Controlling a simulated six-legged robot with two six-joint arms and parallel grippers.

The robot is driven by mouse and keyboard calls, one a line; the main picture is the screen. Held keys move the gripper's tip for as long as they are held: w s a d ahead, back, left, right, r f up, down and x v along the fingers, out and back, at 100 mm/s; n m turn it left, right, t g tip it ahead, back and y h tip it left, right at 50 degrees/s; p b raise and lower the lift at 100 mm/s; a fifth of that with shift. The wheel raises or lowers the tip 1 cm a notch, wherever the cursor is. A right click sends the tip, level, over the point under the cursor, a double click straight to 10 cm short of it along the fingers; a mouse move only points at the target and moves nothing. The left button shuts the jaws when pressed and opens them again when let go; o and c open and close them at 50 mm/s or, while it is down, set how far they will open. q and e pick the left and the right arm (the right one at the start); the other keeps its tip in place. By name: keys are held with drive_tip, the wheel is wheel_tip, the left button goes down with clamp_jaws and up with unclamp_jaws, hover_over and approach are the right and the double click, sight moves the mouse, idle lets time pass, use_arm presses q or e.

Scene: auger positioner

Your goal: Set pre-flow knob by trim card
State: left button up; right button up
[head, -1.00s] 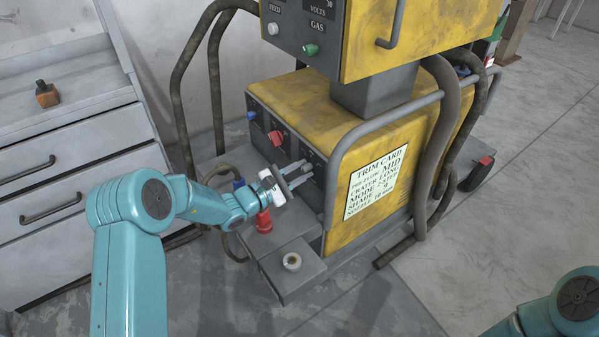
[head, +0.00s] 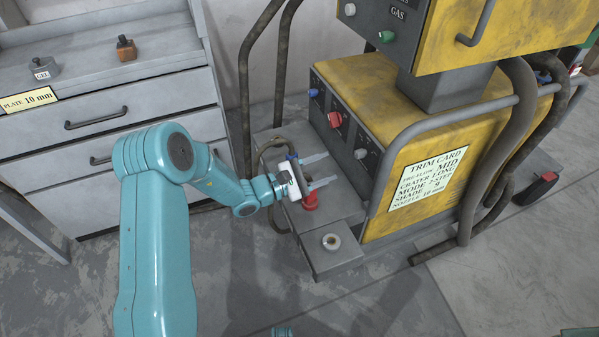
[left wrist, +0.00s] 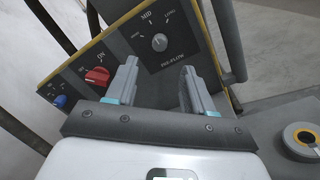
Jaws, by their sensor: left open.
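The pre-flow knob (head: 360,153) is a small grey knob on the dark lower panel of the yellow machine. In the left wrist view the knob (left wrist: 160,42) sits above PRE-FLOW lettering, with MID over it and a mark to each side. Its pointer is too small to read surely. The trim card (head: 429,178) on the machine's side reads PRE-FLOW MID. My left gripper (head: 332,168) is open and empty, a little off the panel. Its fingers (left wrist: 160,72) show below and to either side of the knob, not touching it. My right gripper is out of view.
A red fitting (head: 310,200) and a round cup (head: 331,241) are on the grey ledge below. Hoses and a rail flank the machine. Drawers stand at left.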

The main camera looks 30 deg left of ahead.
use_arm(q)
drive_tip(key=v, duration=0.7)
drive_tip(key=shift+p, duration=0.4)
drive_tip(key=shift+s, duration=0.1)
drive_tip(key=s+d+f+m+g, duration=0.1)
drive_tip(key=s+d+f+g, duration=0.2)
drive_tip(key=d, duration=0.1)
drive_tip(key=s+d+f+m+g+h, duration=0.1)
drive_tip(key=s+d+f+m+g, duration=0.1)
drive_tip(key=s+d+f+g, duration=0.2)
drive_tip(key=s+d+f+m+g, duration=0.2)
drive_tip(key=s+d+f+g, duration=0.1)
drive_tip(key=d, duration=0.1)
drive_tip(key=shift+s+d+f+h, duration=0.25)
drive_tip(key=shift+s+d+h, duration=0.05)
drive_tip(key=shift+s+d, duration=0.05)
drive_tip(key=s+d+f+m+g+y, duration=0.1)
drive_tip(key=s+f+m+g+y, duration=0.65)
drive_tip(key=s+f+m, duration=0.5)
wheel_tip(320, 180, up, 26)
drive_tip(key=d+m+t+y+p, duration=0.1)
drive_tip(key=d+t+p, duration=0.1)
drive_tip(key=p, duration=2.2)
drive_tip(key=shift+t+p, duration=0.3)
drive_tip(key=shift+t, duration=0.15)
